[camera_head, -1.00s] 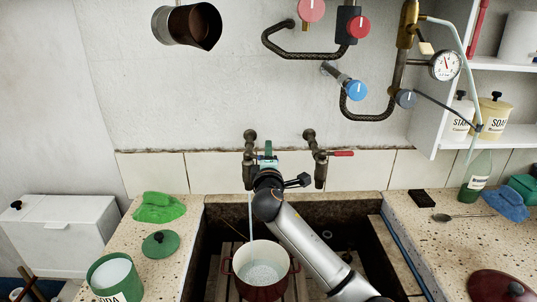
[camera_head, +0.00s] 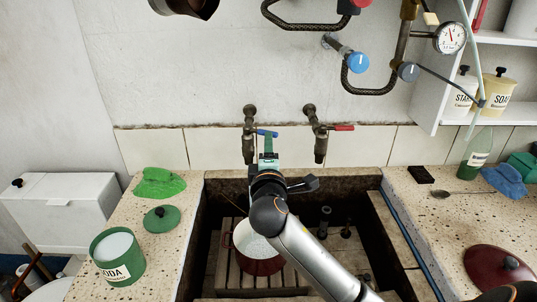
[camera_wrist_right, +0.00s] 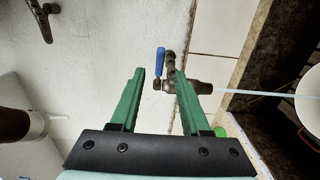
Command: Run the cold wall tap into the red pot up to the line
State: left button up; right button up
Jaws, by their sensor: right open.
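The cold wall tap (camera_head: 248,145) has a blue lever (camera_head: 267,133). In the right wrist view a thin stream of water (camera_wrist_right: 255,93) runs from this tap's spout into the pale inside of a pot at the right edge. The red pot (camera_head: 258,266) stands on the slats in the trough below the tap, partly covered by my right arm. I cannot make out its fill line or water level. My right gripper (camera_head: 268,150) is open just in front of the tap. In the wrist view the blue lever (camera_wrist_right: 160,62) shows between its green fingertips, apparently not gripped. My left gripper is not in view.
A second tap with a red lever (camera_head: 342,128) is on the wall to the right. A soda tin (camera_head: 118,262), green lid (camera_head: 160,219) and green cloth (camera_head: 160,183) sit on the left counter. A dark red lid (camera_head: 490,268) lies on the right counter.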

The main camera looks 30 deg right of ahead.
jog(key=shift+v, duration=1.1)
dwell(6.9)
